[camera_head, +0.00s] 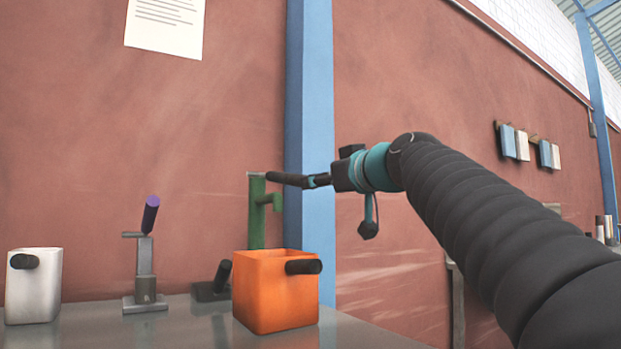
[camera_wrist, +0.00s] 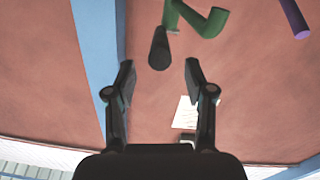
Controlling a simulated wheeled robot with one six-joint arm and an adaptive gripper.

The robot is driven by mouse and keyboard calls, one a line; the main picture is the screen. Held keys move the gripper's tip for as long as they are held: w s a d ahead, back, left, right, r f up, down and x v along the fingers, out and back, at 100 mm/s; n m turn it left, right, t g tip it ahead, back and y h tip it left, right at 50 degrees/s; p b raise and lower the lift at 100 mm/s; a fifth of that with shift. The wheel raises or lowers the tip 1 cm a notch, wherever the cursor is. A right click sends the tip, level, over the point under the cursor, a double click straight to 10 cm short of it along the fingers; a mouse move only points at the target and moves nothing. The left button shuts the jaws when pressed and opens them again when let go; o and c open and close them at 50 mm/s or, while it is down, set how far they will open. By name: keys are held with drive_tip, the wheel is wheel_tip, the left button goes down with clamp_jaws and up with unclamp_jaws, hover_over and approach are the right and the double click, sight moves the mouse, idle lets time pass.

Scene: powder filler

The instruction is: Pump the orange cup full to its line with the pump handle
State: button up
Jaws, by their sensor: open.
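My gripper (camera_head: 314,181) is at the free end of this handle. In the wrist view my gripper (camera_wrist: 160,75) is open, and the black handle's end (camera_wrist: 159,50) lies centred between the fingertips or just beyond them, apart from both. Green pump parts (camera_wrist: 205,22) show behind it.
A dark piece (camera_head: 215,283) sits just left of the orange cup. A blue pillar (camera_head: 310,100) and red wall are close behind the pump.

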drive_tip(key=shift+p+x, duration=0.55)
drive_tip(key=shift+x, duration=2.05)
drive_tip(key=shift+r, duration=0.1)
clamp_jaws()
